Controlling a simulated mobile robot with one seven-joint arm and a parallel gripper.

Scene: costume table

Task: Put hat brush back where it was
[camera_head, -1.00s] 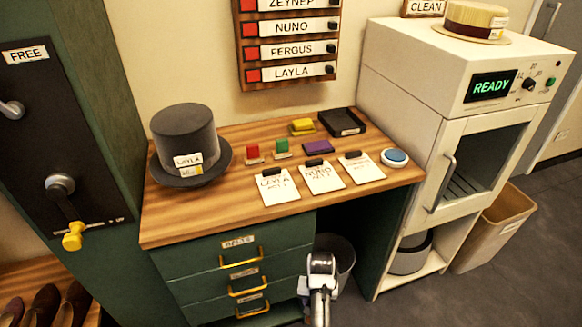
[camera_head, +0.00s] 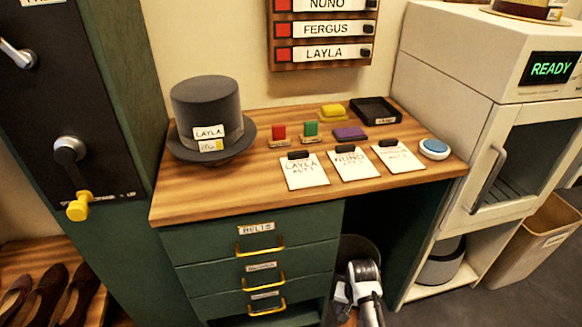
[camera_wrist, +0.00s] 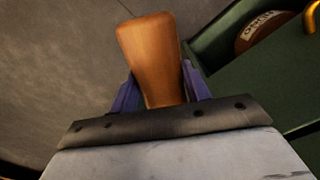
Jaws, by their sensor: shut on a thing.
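My gripper (camera_wrist: 160,88) is shut on a wooden piece (camera_wrist: 149,52), which looks like the hat brush's handle. Its smooth, rounded end sticks out beyond the purple fingers, and any bristles are hidden. In the head view my white arm end shows low, in front of the desk's right opening; the fingers cannot be made out there. A grey top hat (camera_head: 207,112) with a Layla tag stands at the desk's left. The wrist view shows a green open drawer or compartment (camera_wrist: 222,45) at the right, holding a round brown thing (camera_wrist: 258,27) with a small label.
The wooden desk (camera_head: 240,182) carries colored blocks, a black tray (camera_head: 375,111), several clipboards and a blue button (camera_head: 433,148). Labelled drawers (camera_head: 265,252) with yellow handles are below. A white cabinet reads READY (camera_head: 551,68). A bin (camera_head: 535,240) stands at right, shoes (camera_head: 45,292) at lower left.

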